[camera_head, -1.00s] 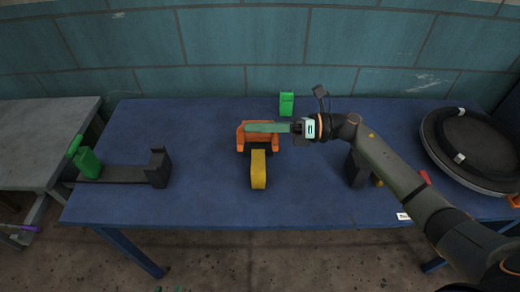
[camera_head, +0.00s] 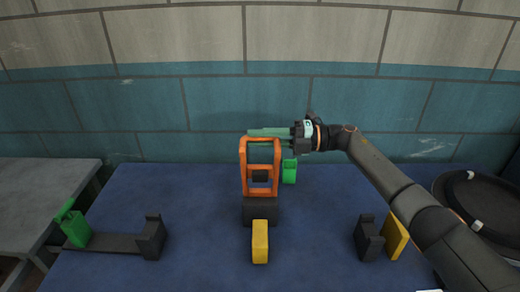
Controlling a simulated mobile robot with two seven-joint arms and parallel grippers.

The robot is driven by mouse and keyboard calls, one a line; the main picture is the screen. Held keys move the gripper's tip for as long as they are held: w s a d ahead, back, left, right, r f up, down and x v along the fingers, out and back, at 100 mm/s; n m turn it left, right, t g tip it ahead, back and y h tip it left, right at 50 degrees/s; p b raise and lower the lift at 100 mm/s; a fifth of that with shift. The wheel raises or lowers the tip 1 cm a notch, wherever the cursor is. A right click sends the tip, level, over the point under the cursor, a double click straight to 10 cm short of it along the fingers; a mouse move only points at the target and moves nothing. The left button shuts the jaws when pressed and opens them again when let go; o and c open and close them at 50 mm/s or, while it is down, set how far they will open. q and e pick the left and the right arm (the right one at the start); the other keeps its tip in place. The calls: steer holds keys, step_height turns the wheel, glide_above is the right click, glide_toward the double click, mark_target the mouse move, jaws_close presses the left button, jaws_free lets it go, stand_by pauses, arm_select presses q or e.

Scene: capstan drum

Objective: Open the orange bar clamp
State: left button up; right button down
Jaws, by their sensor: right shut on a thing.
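The orange bar clamp (camera_head: 247,177) is an open ladder-like frame. It stands upright above a dark block (camera_head: 260,212) at the middle of the blue table. My right gripper (camera_head: 256,133) comes in from the right with green fingers lying along the clamp's top crossbar. It is shut on that bar; the fingers hide part of it. My left gripper is out of view.
A yellow block (camera_head: 260,243) stands in front of the clamp; a green block (camera_head: 289,172) is behind it. Dark brackets stand left (camera_head: 151,238) and right (camera_head: 368,240). A black round disc (camera_head: 480,200) lies at the right. Blue table (camera_head: 200,215) is bare between them.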

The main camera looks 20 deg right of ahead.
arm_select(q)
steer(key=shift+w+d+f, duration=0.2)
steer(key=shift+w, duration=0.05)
arm_select(e)
steer(key=shift+w+d+r+m, duration=0.1)
steer(key=shift+w+d+m, duration=0.1)
steer(key=shift+w+m, duration=0.35)
steer(key=shift+w, duration=0.15)
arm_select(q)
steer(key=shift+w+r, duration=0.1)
arm_select(e)
steer(key=c, duration=0.8)
jaws_free()
arm_select(q)
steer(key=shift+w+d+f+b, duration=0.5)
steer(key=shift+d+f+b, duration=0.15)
steer(key=shift+b, duration=0.75)
arm_select(e)
steer(key=v, duration=1.2)
steer(key=shift+d, duration=0.25)
